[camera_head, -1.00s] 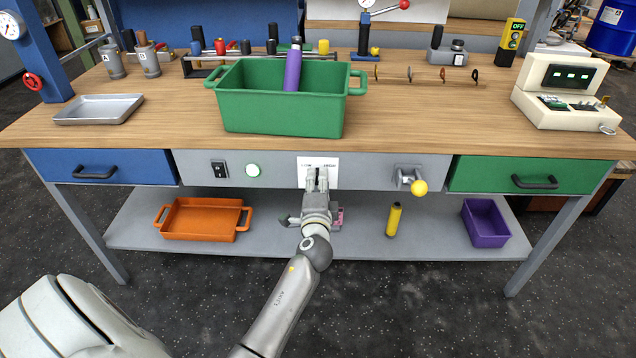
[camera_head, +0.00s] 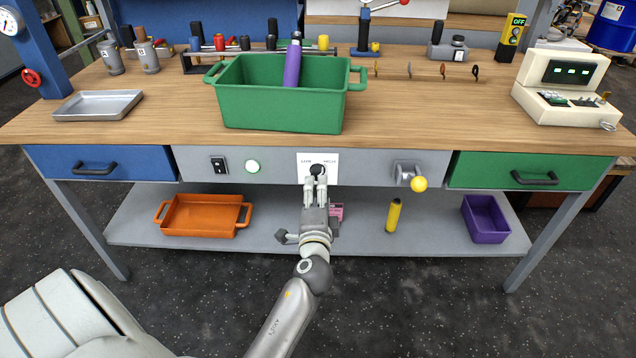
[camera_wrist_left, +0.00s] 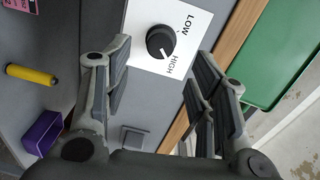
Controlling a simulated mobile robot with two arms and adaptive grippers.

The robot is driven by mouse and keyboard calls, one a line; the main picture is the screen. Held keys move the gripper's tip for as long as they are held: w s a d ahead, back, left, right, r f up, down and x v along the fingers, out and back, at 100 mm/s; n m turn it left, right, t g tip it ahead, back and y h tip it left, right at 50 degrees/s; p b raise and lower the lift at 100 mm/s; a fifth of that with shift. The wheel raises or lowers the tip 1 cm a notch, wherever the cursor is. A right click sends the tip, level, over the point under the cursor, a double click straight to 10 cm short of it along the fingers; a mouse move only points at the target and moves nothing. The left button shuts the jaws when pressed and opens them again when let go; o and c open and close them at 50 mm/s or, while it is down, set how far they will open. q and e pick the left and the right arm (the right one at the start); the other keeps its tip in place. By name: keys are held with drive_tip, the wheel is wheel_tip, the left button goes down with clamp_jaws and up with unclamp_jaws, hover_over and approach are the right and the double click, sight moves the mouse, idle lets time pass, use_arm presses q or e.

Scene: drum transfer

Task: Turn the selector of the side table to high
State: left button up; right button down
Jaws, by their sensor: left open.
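The selector is a black round knob (camera_head: 318,170) on a white plate (camera_head: 304,160) marked LOW and HIGH, on the grey front panel of the table. In the left wrist view the knob (camera_wrist_left: 160,41) shows whole, and its white pointer mark points toward the word HIGH. My left gripper (camera_head: 316,182) is just below and in front of the knob in the head view. In the left wrist view its fingers (camera_wrist_left: 163,62) are spread apart with nothing between them, and they look clear of the knob. My right gripper is not in view.
A green bin (camera_head: 280,108) stands on the tabletop above. An orange tray (camera_head: 200,228) and a yellow cylinder (camera_head: 394,215) are on the lower shelf.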

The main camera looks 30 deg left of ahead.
use_arm(q)
drive_tip(key=v, duration=0.6)
idle(0.4)
